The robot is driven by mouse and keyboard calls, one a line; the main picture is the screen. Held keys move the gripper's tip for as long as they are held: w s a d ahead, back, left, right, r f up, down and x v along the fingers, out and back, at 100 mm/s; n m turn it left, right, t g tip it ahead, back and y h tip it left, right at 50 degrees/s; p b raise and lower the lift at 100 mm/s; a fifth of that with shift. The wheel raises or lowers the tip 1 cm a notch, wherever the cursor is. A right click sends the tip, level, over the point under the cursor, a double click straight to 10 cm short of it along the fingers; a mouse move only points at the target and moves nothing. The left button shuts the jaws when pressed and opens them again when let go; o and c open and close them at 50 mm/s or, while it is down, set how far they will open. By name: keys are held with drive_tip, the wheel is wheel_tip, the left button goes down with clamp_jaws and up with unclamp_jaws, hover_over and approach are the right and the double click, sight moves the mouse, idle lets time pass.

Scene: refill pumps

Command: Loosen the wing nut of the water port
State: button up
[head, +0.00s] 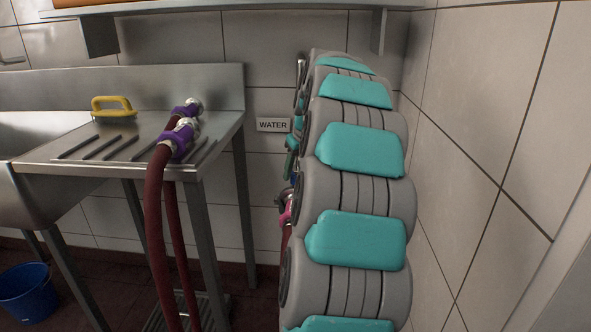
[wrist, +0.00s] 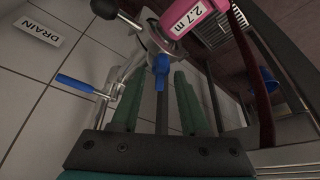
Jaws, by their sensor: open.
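My gripper (wrist: 157,88) shows in the wrist view with two green fingers apart. A blue-topped dark upright part (wrist: 161,70) shows between the fingers, beside metal pipework (wrist: 143,45). I cannot tell whether it is the wing nut or whether it touches a finger. A blue lever (wrist: 75,83) on a metal stem lies left of the fingers. The WATER sign (head: 272,125) is on the wall in the head view. The port near it is mostly hidden behind my arm; only a pink part (head: 286,207) shows.
A DRAIN sign (wrist: 39,40) and a pink part marked 2.7 m (wrist: 188,16) show in the wrist view. Dark red hoses (head: 157,220) with purple couplings (head: 180,138) lie over the steel drainboard (head: 75,167). A yellow-handled scrubber (head: 113,106) and blue bucket (head: 27,292) are left.

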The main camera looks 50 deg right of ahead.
clamp_jaws()
idle(0.3)
idle(0.3)
